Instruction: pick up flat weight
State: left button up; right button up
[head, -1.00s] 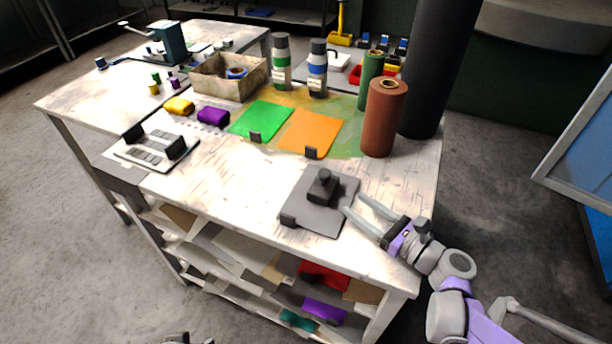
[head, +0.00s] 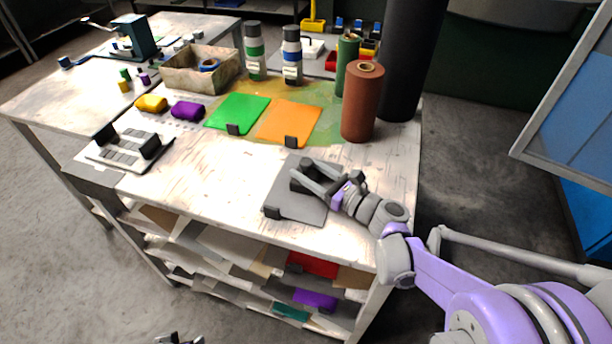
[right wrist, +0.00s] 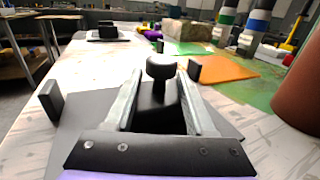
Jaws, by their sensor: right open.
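The flat weight (head: 298,184), a dark block with a round knob, sits on a grey plate (head: 292,208) near the table's front right. In the right wrist view its knob (right wrist: 161,70) stands up between the fingers. My right gripper (head: 305,170) is open, with one finger on each side of the weight. The fingers partly hide the weight in the head view. I cannot tell whether they touch it. A small grey part at the bottom edge of the head view, likely my left gripper (head: 178,339), is mostly cut off.
A brown roll (head: 362,103) and a tall black roll (head: 408,60) stand behind the plate. Green (head: 238,112) and orange (head: 289,121) sheets lie further back.

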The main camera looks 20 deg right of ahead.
jog(key=shift+w+a, duration=0.15)
jog(key=shift+w, duration=0.1)
grip_shut()
jog(key=shift+r, duration=0.1)
dwell(1.2)
